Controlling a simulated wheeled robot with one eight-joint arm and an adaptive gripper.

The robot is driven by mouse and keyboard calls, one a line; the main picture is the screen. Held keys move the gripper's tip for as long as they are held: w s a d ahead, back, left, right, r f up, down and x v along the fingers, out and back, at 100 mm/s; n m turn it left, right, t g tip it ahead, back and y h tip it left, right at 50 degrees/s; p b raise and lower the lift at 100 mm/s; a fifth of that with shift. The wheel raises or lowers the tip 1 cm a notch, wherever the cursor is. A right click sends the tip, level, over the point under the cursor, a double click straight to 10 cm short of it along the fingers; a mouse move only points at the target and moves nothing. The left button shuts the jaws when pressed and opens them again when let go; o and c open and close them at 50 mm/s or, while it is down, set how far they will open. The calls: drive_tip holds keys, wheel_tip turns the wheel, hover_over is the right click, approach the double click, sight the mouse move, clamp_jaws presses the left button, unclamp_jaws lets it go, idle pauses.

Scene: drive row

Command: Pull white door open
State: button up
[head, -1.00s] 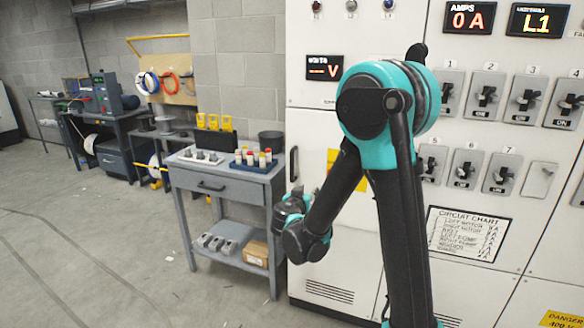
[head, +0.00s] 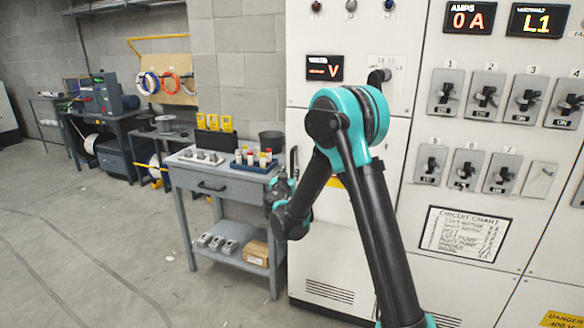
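The white door (head: 325,245) is the lower left panel of the white electrical cabinet, below the volts display. It looks flush with the cabinet, with no visible gap. A dark upright handle (head: 294,160) shows at its left edge, partly hidden. A yellow label on the door is mostly covered by my arm. My gripper (head: 283,182) is at the door's left edge, close to the handle. It is small and partly hidden by my wrist, so I cannot tell whether its fingers touch the handle or are open or shut.
A grey workbench (head: 225,190) with a drawer stands close left of the cabinet, carrying a black bin (head: 271,142) and small parts. Breaker switches (head: 486,96) fill the cabinet's right side. A rotary knob (head: 379,76) is above my arm. Open floor (head: 90,240) lies to the left.

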drive_tip(key=w, duration=0.6)
drive_tip(key=shift+d, duration=0.4)
clamp_jaws()
